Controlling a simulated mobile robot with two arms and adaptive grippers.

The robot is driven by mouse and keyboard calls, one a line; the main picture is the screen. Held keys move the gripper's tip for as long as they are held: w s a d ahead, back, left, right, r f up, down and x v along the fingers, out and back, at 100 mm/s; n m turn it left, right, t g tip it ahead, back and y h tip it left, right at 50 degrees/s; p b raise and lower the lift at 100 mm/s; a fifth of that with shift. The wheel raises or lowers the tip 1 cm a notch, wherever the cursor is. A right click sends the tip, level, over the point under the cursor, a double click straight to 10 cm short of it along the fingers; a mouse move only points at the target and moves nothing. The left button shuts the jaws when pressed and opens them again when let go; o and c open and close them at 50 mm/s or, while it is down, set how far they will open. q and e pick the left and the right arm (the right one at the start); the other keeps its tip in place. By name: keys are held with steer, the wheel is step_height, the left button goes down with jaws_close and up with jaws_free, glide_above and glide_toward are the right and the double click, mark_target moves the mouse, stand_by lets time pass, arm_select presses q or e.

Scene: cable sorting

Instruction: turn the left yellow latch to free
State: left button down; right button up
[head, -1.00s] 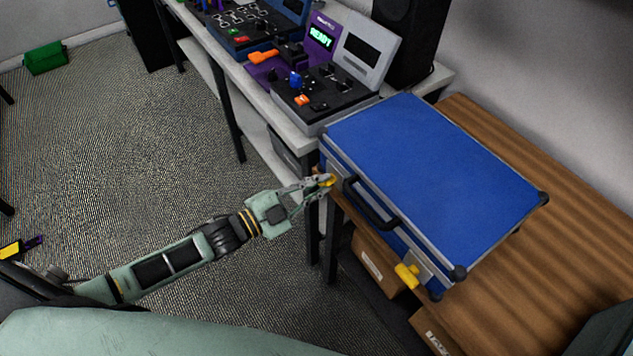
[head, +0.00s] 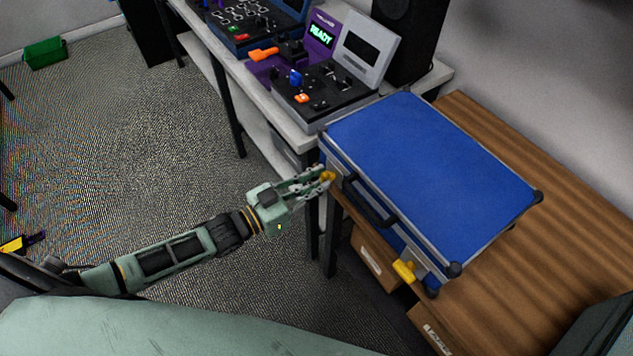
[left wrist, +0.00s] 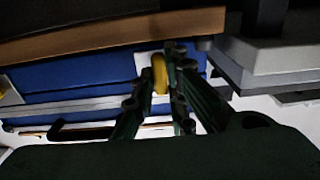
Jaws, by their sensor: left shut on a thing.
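A blue case (head: 430,170) with a metal rim and black corners lies closed on the wooden table. Its left yellow latch (head: 327,176) is on the front side near the far left corner. My left gripper (head: 322,175) is shut on this latch; in the left wrist view the yellow latch (left wrist: 160,73) shows between the fingers (left wrist: 165,70). The fingers hide part of it. The right yellow latch (head: 404,270) sticks out from the case front near the near corner. A black handle (head: 371,203) lies between the latches. My right gripper is not in view.
The wooden table (head: 560,190) has free room right of the case. A grey bench (head: 308,143) with control boxes (head: 325,85) adjoins at the back left. A black speaker (head: 408,40) stands behind. Cardboard boxes (head: 375,258) sit below the case front.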

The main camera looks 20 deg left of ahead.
arm_select(q)
steer(key=shift+f, duration=0.1)
stand_by(0.4)
steer(key=c, duration=1.8)
jaws_free()
steer(key=shift+o, duration=0.2)
steer(key=shift+s, duration=0.1)
steer(key=v, duration=1.2)
